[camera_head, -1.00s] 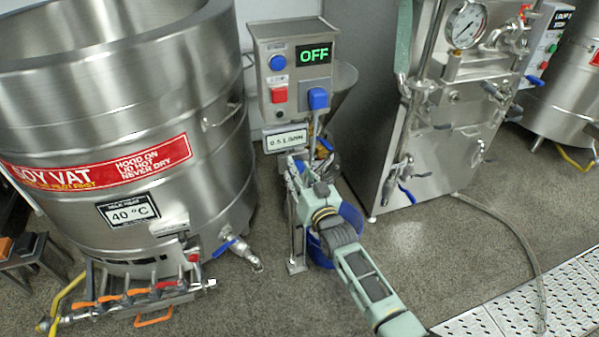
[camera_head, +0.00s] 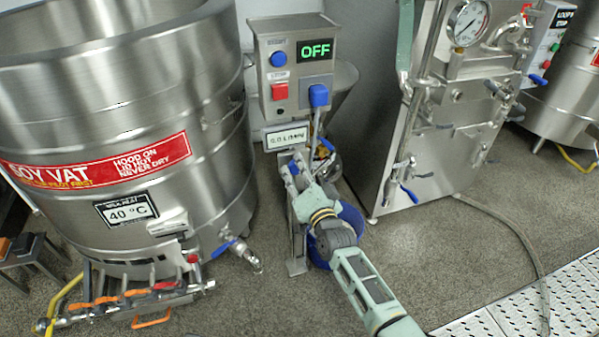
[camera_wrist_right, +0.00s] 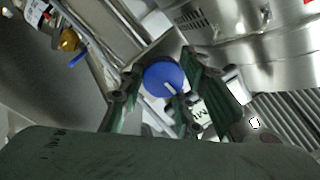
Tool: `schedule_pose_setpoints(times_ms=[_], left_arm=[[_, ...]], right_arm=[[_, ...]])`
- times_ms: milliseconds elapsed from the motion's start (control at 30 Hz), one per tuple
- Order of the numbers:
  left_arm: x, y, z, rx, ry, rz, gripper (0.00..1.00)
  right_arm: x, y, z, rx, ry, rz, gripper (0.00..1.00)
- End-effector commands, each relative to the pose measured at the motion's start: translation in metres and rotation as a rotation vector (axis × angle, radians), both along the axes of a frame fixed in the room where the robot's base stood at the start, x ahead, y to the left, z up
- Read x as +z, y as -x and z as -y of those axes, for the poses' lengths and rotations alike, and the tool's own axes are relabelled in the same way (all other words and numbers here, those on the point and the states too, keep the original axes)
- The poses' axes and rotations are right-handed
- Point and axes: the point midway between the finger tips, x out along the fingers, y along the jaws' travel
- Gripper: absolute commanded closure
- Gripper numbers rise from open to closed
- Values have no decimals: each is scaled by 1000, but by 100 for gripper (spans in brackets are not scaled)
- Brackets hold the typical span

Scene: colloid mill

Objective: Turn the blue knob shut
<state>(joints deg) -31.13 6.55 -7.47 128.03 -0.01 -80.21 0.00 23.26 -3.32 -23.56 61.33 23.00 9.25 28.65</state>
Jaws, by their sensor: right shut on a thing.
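In the head view the knob (camera_head: 293,167) shows only as a small blue patch, mostly hidden by my right gripper (camera_head: 296,172). Just above it, a small display (camera_head: 287,136) on the control box's lower edge appears to read 0.0 L/min. My left gripper is not in view.
The grey control box (camera_head: 296,80) shows OFF, with a blue button, a red button and a blue plug. The steel soy vat (camera_head: 80,120) stands left, its blue-handled tap (camera_head: 224,248) sticking out. A blue bucket (camera_head: 350,215) lies behind my arm. A steel cabinet (camera_head: 385,150) stands right.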

Motion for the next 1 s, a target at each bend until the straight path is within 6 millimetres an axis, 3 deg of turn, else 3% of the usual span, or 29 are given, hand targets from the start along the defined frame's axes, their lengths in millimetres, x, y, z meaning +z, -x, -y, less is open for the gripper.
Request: schedule_pose_setpoints(times_ms=[433, 467, 600, 1000], left_arm=[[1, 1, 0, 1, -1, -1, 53], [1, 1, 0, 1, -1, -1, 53], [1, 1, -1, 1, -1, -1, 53], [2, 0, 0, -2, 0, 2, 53]], right_arm=[[1, -2, 5, -9, -11, -2, 95], [0, -2, 5, -8, -10, -2, 68], [0, -2, 5, -7, -10, -2, 56], [-1, 2, 3, -3, -9, -4, 54]])
